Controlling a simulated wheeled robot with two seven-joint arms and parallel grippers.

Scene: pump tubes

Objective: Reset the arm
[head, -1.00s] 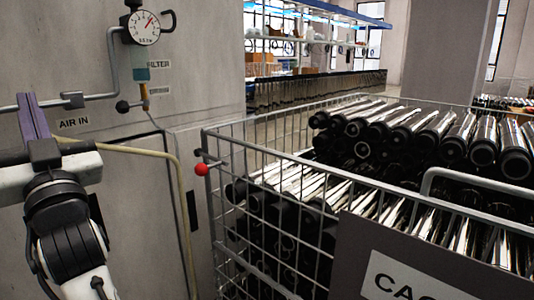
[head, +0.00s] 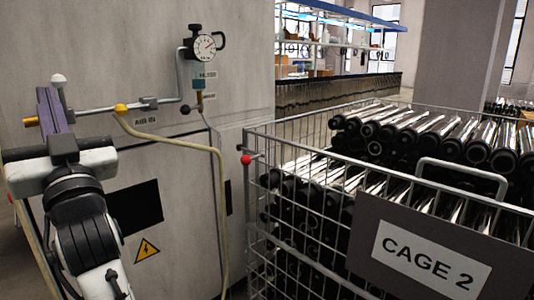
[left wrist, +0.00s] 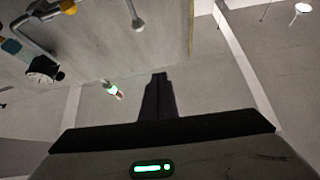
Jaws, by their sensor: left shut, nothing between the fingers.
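My left gripper (head: 50,106) is at the left of the head view, raised in front of the grey cabinet. Its purple-grey fingers are together with nothing between them. In the left wrist view the shut fingers (left wrist: 158,98) point up the picture, with grey surfaces behind them. My right gripper is in neither view.
A grey cabinet (head: 170,60) carries a pressure gauge (head: 204,45), a pipe and a yellow hose fitting (head: 121,109). A wire cage (head: 262,138) marked CAGE 2 (head: 425,258), full of black and chrome tubes, stands at right. A red ball (head: 246,160) sits on its corner.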

